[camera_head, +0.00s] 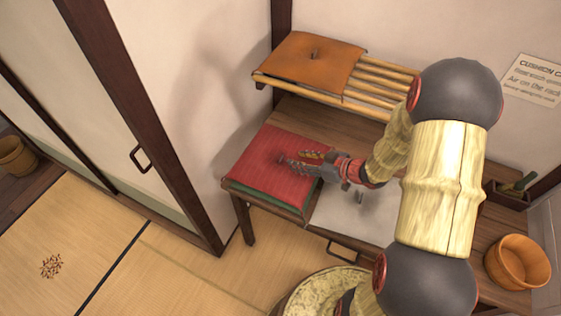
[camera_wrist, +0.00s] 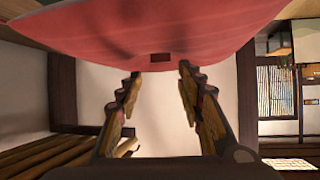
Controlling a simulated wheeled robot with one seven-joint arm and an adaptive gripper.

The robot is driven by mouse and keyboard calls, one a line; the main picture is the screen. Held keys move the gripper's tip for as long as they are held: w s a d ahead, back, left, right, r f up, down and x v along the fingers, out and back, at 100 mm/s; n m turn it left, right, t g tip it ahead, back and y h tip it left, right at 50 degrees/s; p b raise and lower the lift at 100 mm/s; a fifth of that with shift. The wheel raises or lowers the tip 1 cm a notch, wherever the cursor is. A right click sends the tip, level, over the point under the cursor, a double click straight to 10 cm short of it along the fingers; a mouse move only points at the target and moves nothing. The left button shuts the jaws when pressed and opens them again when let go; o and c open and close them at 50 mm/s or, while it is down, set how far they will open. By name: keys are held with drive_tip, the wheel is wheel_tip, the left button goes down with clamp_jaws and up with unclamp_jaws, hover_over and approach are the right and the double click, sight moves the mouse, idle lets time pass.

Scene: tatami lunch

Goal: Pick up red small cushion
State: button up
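The red small cushion (camera_head: 262,165) lies on top of a green cushion (camera_head: 238,192) at the left end of the wooden table. In the wrist view the red cushion (camera_wrist: 160,25) fills the top of the picture, with a small dark patch in its middle. My gripper (camera_head: 291,159) reaches in from the right over the red cushion. In the wrist view my gripper (camera_wrist: 160,74) has its two fingers apart with nothing between them, tips close to the cushion. I cannot tell whether the tips touch it.
An orange cushion (camera_head: 316,58) sits on a bamboo rack (camera_head: 383,86) behind. A pale sheet (camera_head: 345,213) lies on the table right of the stack. A wooden tub (camera_head: 516,262) stands at the right. A wall and sliding door (camera_head: 140,158) are close on the left.

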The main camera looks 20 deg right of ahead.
sight(281, 156)
drive_tip(key=b+x, duration=0.2)
drive_tip(key=x, duration=0.5)
drive_tip(key=shift+w+a+f+b, duration=0.15)
drive_tip(key=shift+w+a+b, duration=0.1)
drive_tip(key=shift+b, duration=0.1)
drive_tip(key=c, duration=0.4)
clamp_jaws()
